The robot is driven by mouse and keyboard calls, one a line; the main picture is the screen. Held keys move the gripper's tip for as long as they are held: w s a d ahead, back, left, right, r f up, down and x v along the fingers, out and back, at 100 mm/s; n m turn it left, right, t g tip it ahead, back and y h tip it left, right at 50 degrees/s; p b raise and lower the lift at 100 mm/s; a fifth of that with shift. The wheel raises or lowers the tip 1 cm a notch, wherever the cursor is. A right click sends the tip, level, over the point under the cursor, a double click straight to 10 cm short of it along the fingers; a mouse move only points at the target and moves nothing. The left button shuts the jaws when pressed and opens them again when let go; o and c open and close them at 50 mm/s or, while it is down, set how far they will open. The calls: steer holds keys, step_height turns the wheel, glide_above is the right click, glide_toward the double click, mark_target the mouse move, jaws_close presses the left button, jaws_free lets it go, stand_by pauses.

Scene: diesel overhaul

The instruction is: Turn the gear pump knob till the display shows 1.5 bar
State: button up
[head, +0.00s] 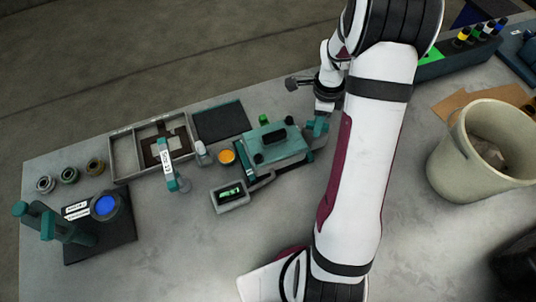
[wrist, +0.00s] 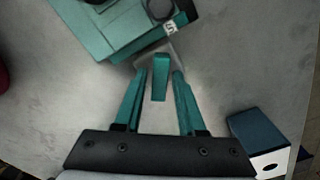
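The gear pump is the teal block (head: 275,145) with black parts on top, near the middle of the bench; its teal body also shows at the top of the wrist view (wrist: 110,25). A teal upright bar (wrist: 161,75), which looks like the knob's handle, stands beside the block. My gripper (wrist: 158,80) is open, with one teal finger on each side of this bar and gaps visible between. In the head view my gripper is partly hidden near the block's right end. The display (head: 230,193) is lit in a grey case; its reading is too small to read.
Left of the pump are an orange-topped round part (head: 226,156), a grey divided tray (head: 125,157) and a dark plate (head: 220,121). A beige bucket (head: 440,165) stands right of my arm. A blue and white box (wrist: 260,140) is low right in the wrist view.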

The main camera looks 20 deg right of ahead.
steer(key=shift+o, duration=0.6)
steer(key=shift+r, duration=0.1)
steer(key=shift+r, duration=2.65)
step_height(320, 180, up, 4)
